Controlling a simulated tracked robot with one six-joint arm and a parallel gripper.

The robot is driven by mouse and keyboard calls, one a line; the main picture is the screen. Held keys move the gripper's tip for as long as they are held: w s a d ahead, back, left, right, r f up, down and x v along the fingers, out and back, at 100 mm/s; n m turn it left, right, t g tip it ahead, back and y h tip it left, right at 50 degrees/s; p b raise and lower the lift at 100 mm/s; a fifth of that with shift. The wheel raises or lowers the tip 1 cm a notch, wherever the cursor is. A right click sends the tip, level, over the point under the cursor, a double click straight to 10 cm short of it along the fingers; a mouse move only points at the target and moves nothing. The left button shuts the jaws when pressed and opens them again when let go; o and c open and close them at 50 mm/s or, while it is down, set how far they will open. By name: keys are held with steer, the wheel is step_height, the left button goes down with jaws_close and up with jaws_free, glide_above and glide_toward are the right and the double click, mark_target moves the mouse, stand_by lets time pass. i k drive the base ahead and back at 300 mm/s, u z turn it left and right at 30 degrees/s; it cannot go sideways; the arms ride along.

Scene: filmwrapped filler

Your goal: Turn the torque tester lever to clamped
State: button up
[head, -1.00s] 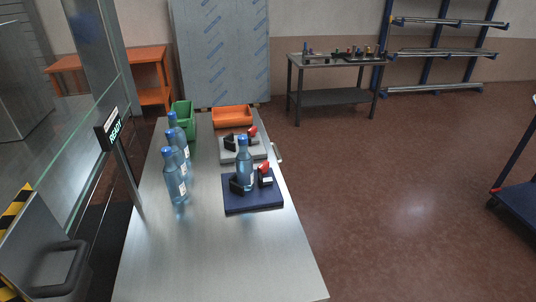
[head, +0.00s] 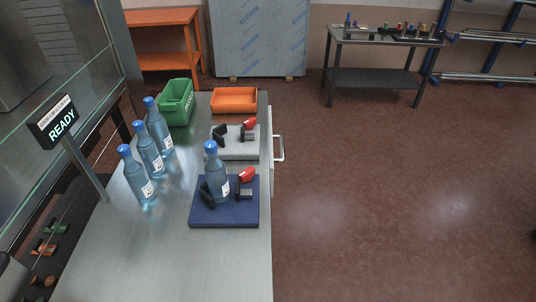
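On the metal bench, a fixture with a dark blue base (head: 225,219) holds an upright blue bottle (head: 216,180) between black jaw blocks (head: 207,196). A red lever (head: 247,174) sits on top of its right-hand block and points up to the right. Behind it is a similar fixture with a grey base (head: 235,154), black blocks and a red lever (head: 250,123), with no bottle in it. I cannot tell from labels which one is the torque tester, nor whether either jaw grips. My gripper is not in view.
Three blue bottles (head: 150,158) stand on the bench (head: 180,260) at left. A green bin (head: 175,104) and an orange tray (head: 234,100) are at the back. A READY sign (head: 57,122) stands left. A handle (head: 280,148) juts from the bench's right side. Floor (head: 380,210) at right is clear.

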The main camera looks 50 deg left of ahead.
mark_target(246, 176)
steer(key=i, duration=2.15)
steer(key=u, duration=3.7)
